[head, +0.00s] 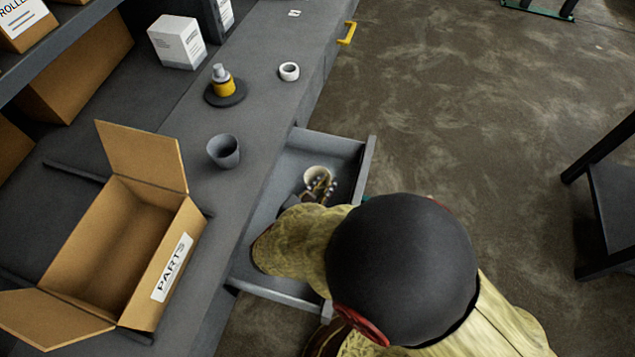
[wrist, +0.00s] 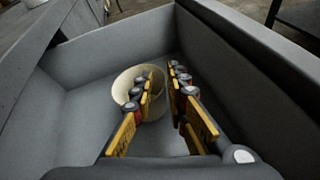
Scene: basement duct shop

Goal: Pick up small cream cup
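The small cream cup (head: 314,174) stands in the open grey drawer, near its far end. In the wrist view the cup (wrist: 124,82) shows its round mouth, partly covered by one finger. My gripper (head: 322,189) reaches down into the drawer at the cup. In the wrist view my gripper (wrist: 163,76) has its fingers apart, with a gap between them. The left finger overlaps the cup's mouth and seems to be inside it; the right finger is just outside the cup's right side. Whether either finger touches the cup I cannot tell.
The drawer (head: 335,145) has raised walls close around my gripper. On the bench stand a grey cup (head: 223,151), an open PARTS box (head: 105,250), a yellow-banded item (head: 224,82) on a dark disc and a white ring (head: 289,71). Open floor lies right.

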